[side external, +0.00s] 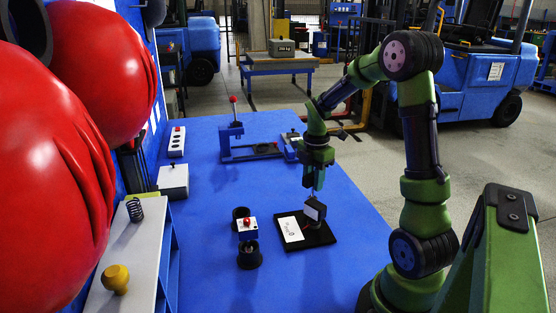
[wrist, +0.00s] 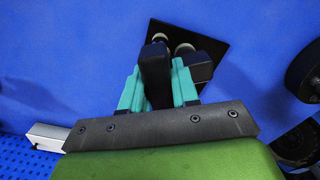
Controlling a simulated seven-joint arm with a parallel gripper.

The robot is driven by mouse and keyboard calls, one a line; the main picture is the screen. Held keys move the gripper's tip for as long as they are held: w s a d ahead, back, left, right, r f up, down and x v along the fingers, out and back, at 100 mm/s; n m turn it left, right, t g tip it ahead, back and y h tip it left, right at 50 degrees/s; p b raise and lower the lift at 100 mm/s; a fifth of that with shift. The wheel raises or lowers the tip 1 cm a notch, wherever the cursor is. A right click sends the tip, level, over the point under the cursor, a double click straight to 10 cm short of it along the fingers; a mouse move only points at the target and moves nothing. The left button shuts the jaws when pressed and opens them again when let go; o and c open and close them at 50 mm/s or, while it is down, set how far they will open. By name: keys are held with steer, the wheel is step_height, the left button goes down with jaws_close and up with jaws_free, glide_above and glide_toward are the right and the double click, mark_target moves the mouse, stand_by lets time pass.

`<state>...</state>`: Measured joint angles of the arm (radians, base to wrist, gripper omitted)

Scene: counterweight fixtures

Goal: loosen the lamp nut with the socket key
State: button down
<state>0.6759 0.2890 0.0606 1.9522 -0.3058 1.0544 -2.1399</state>
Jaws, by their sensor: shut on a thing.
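My gripper (side external: 313,187) points down over a black plate (side external: 318,238) with a white label on the blue table. In the wrist view, my gripper (wrist: 157,88) has its teal fingers closed on a dark upright block, which looks like the socket key's handle (wrist: 155,66). A dark block (side external: 314,209) stands over the plate, just below the fingers. In the wrist view, a second dark block (wrist: 199,68) and pale round tops show beside the handle, over the plate (wrist: 214,48). I cannot make out the lamp nut or whether the key's socket is on it.
Left of the plate stand black round holders and a white box with a red dome (side external: 247,225). Farther back are a blue fixture with a red-knobbed lever (side external: 235,132) and a white box (side external: 173,178). A spring (side external: 134,209) and yellow knob (side external: 116,278) sit on the left shelf. Mid-table is clear.

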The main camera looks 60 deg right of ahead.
steer(key=shift+r, duration=1.65)
steer(key=shift+r, duration=1.45)
steer(key=shift+w, duration=0.1)
